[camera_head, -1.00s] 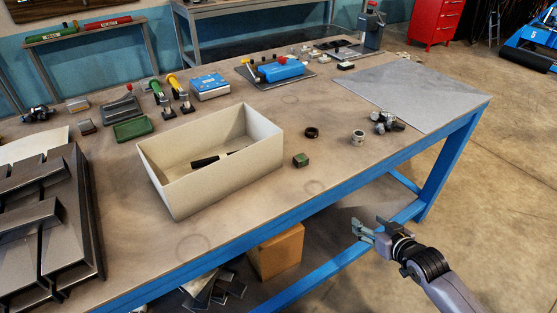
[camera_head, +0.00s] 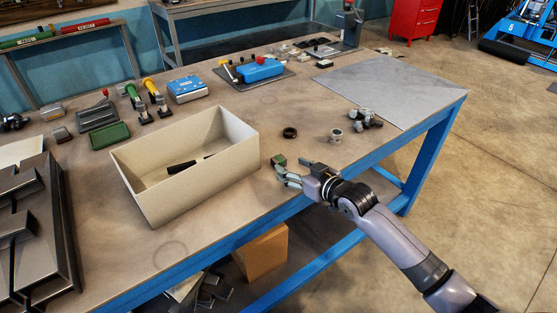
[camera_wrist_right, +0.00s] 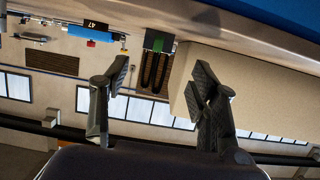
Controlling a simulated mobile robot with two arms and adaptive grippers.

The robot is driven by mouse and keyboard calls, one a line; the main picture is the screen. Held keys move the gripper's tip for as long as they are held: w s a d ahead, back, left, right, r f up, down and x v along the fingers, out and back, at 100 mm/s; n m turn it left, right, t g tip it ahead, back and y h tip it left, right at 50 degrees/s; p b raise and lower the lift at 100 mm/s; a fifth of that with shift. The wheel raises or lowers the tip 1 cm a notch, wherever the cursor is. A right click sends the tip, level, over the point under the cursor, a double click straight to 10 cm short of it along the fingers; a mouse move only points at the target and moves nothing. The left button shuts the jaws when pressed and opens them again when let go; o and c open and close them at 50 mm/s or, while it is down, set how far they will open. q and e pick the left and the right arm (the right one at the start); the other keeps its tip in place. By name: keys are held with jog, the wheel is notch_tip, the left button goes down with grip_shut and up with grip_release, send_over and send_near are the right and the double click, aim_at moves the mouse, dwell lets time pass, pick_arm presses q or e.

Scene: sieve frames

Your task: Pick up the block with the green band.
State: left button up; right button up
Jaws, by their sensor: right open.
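The small dark block with the green band (camera_head: 278,160) sits on the workbench (camera_head: 255,215) near its front edge, just right of the cream box. My right gripper (camera_head: 290,169) is open and empty, close to the block on its near right side, with its fingers pointing at it. One finger partly overlaps the block's lower edge in the head view; I cannot tell whether they touch. In the right wrist view the block (camera_wrist_right: 158,41) shows beyond and between the two spread fingertips (camera_wrist_right: 161,78). My left gripper is not in view.
The open cream box (camera_head: 205,181) with a black-handled item (camera_head: 181,167) inside stands left of the block. A black ring (camera_head: 289,133), a metal ring piece (camera_head: 336,135) and metal fittings (camera_head: 366,119) lie behind and right. The grey mat (camera_head: 390,85) is clear.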

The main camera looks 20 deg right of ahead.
aim_at(278, 158)
jog(key=shift+d+p+x, duration=0.15)
jog(key=shift+p+x, duration=0.15)
jog(key=shift+x, duration=1.25)
jog(key=shift+d+p+x, duration=0.1)
jog(key=shift+p+x, duration=0.2)
jog(key=shift+x, duration=1.3)
jog(key=shift+d, duration=0.1)
grip_shut()
